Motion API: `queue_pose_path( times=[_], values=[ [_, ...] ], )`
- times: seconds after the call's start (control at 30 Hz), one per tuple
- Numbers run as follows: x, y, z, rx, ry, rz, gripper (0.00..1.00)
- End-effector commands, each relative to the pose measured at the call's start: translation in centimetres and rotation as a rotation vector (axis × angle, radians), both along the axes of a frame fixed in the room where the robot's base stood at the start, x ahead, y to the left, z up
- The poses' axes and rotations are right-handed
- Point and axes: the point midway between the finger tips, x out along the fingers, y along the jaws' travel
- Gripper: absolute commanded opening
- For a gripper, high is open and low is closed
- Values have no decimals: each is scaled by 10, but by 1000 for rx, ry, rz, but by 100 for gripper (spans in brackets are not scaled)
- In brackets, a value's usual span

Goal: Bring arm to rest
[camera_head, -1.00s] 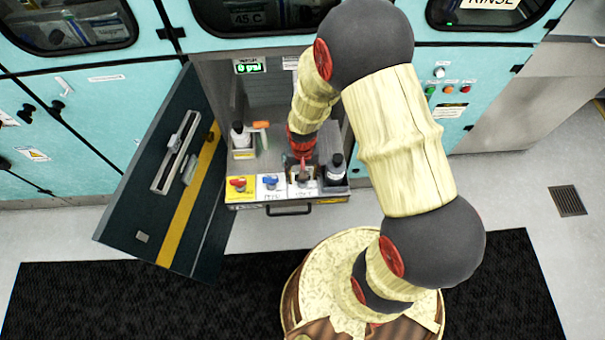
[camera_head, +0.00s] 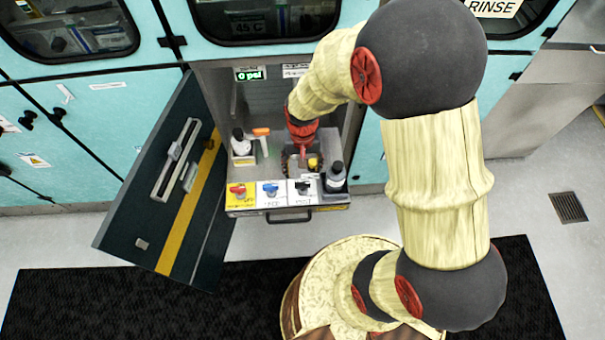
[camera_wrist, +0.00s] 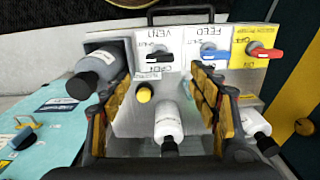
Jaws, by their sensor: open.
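My gripper (camera_head: 302,160) is over the pulled-out drawer (camera_head: 232,209) of the open bay, behind the row of valves. In the wrist view its two fingers (camera_wrist: 160,88) stand wide apart with nothing gripped. A white bottle (camera_wrist: 168,122) with a black cap and a yellow knob (camera_wrist: 144,93) show in the gap between them, below the gripper. The black-handled valve marked VENT (camera_head: 304,187) sits just in front of the gripper, clear of the fingers. Beside it are the blue-handled FEED valve (camera_head: 270,190) and the red-handled valve on yellow (camera_head: 237,191).
A dark-capped bottle (camera_head: 336,178) stands right of the valves, and a white bottle (camera_head: 240,146) stands back left. The dark door (camera_head: 150,215) hangs open on the left. A gauge (camera_head: 249,74) reads 0 psi. Floor beyond the black mat (camera_head: 100,305) is open.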

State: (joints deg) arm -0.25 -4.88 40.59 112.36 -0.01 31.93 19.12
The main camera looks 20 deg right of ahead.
Motion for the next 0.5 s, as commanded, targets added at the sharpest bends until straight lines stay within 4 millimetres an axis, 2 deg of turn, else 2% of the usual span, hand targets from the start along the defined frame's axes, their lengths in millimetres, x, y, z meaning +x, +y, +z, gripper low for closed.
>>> queue_pose_path(
  times=[0.2,0.5],
  values=[
    [0,0,17,0,0,0,61],
    [0,0,19,0,1,0,61]
  ],
)
